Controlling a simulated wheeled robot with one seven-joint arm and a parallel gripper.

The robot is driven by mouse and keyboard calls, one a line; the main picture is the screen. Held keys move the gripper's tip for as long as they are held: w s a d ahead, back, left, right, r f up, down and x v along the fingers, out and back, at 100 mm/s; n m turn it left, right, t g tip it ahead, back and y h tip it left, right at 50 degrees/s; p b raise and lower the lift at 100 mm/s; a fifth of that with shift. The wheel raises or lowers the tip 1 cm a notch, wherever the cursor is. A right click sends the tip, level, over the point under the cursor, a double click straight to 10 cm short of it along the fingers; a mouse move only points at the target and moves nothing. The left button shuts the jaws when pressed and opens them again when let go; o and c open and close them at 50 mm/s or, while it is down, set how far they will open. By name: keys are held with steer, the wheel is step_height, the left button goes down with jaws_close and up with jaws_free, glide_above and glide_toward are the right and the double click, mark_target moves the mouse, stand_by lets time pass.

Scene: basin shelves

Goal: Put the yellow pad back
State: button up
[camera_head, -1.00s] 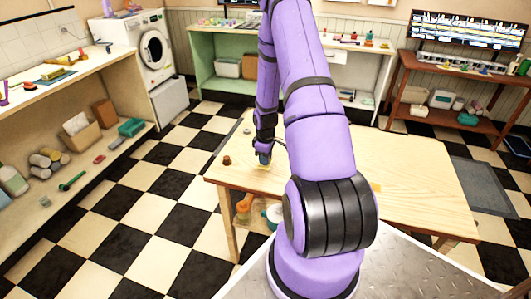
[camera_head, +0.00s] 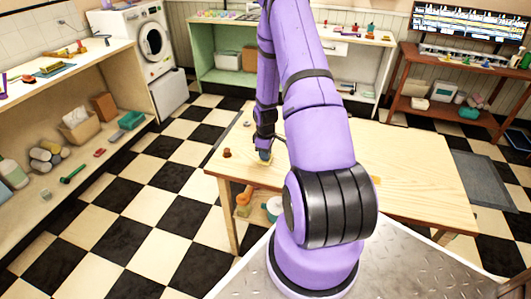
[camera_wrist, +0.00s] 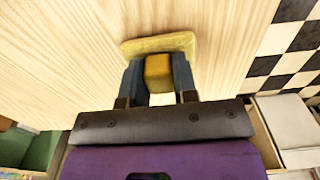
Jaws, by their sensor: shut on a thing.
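The yellow pad (camera_wrist: 158,44) shows in the wrist view as a flat, pale yellow slab with a darker yellow block (camera_wrist: 158,73) on it. My gripper (camera_wrist: 157,66) has its two blue-grey fingers shut on that block, one on each side. The pad is at or just over the pale wooden table top; I cannot tell whether it touches. In the head view, my gripper (camera_head: 264,154) is at the table's left part, and only a small yellow edge of the pad (camera_head: 263,162) shows below the fingers.
A small brown knob-like object (camera_head: 227,153) stands left of my gripper on the wooden table (camera_head: 410,165). The table's right part is mostly clear. A long shelf counter (camera_head: 60,75) with several items runs along the left. A green-sided counter (camera_head: 203,72) and a brown shelf (camera_head: 440,72) stand behind.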

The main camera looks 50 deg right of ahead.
steer(key=shift+f, duration=0.4)
steer(key=o, duration=1)
step_height(320, 180, up, 11)
steer(key=shift+f, duration=0.15)
